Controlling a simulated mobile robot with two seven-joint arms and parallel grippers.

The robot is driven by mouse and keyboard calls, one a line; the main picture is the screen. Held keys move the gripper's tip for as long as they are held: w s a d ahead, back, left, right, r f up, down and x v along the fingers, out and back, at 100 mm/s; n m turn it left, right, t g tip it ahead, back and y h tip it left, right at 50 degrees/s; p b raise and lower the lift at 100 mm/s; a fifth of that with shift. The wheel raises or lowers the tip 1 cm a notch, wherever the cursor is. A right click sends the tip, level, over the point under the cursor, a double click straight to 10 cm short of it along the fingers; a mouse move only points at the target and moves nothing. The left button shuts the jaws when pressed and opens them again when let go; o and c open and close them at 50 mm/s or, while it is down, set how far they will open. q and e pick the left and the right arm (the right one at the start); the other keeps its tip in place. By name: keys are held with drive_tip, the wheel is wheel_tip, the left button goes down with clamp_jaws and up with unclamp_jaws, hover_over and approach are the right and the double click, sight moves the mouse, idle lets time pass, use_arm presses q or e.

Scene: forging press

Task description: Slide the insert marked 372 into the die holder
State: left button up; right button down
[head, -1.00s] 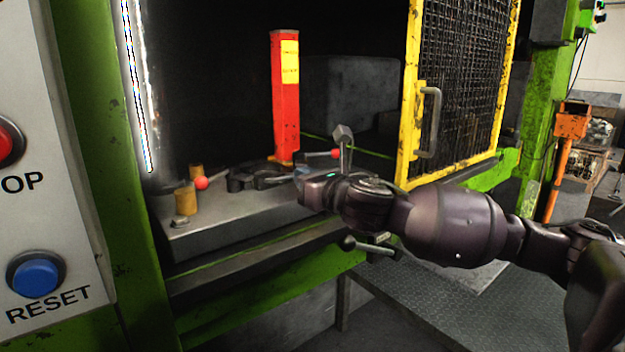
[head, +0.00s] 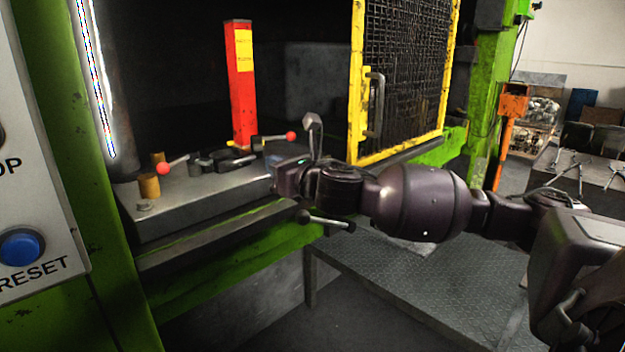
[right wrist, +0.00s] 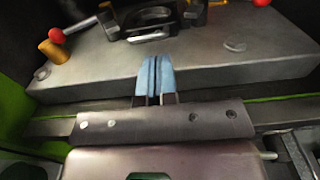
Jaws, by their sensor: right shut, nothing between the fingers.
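The die holder (head: 208,160) is a dark assembly on the grey press bed; in the right wrist view (right wrist: 115,25) it is partly cut off by the top edge. A dark ring-shaped piece (right wrist: 152,14) sits in it, with a metal loop handle (right wrist: 148,37) facing me. I can read no number, so I cannot tell if this is the insert marked 372. My right gripper (head: 274,172) is at the front edge of the bed, apart from the holder. Its blue fingertips (right wrist: 155,72) are together and empty, pointing at the loop handle. My left gripper is out of view.
Levers with red balls (head: 163,168) (head: 291,135) flank the holder. A red post (head: 241,85) stands behind it, and a brass cylinder (head: 149,186) at the left. The yellow mesh gate (head: 405,80) is to the right. A bar handle (head: 330,220) sticks out below the bed.

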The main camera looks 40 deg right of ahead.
drive_tip(key=shift+s, duration=4.3)
drive_tip(key=s+f+m+g, duration=0.2)
drive_tip(key=s+f+m, duration=0.1)
drive_tip(key=f+m, duration=0.8)
drive_tip(key=s+f+m+g, duration=0.25)
drive_tip(key=f+m, duration=0.35)
drive_tip(key=f, duration=0.9)
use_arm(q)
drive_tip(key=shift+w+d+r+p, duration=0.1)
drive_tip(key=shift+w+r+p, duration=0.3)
use_arm(e)
drive_tip(key=s+a+f+m+g+h, duration=0.1)
drive_tip(key=s+a+f+m, duration=0.2)
drive_tip(key=s+f+m, duration=0.5)
drive_tip(key=s+a+f+m+g, duration=0.1)
drive_tip(key=s+a+f+m, duration=0.3)
drive_tip(key=s+f+m, duration=0.4)
wheel_tip(320, 180, down, 4)
drive_tip(key=m, duration=0.3)
drive_tip(key=shift+a+h, duration=0.2)
drive_tip(key=shift+h, duration=0.2)
